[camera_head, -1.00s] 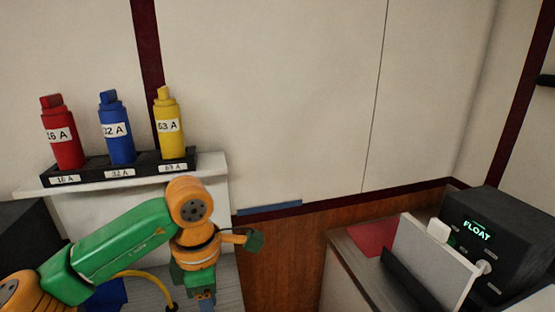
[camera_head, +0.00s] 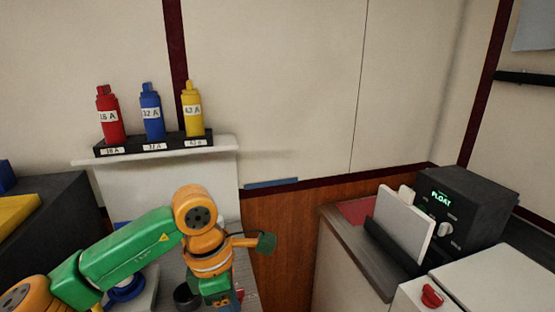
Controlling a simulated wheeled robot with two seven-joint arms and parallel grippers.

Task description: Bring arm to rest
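My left arm, green and orange, comes in from the lower left and bends down at its orange wrist. My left gripper (camera_head: 222,301) is at the bottom edge, pointing down over the grey surface below the shelf. Its fingertips are cut off or hidden, so I cannot tell whether it is open or shut. My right arm and gripper are not in view. Red 16 A (camera_head: 110,117), blue 32 A (camera_head: 152,113) and yellow 63 A (camera_head: 192,110) breakers stand upright in a black labelled rack (camera_head: 126,149), apart from my arm.
The rack sits on a white shelf (camera_head: 225,145). A dark cup (camera_head: 187,296) and a blue round thing (camera_head: 126,289) are beside my gripper. At right are a black box reading FLOAT (camera_head: 470,207), a white panel (camera_head: 404,225) and a red knob (camera_head: 432,296). Open floor room is not visible.

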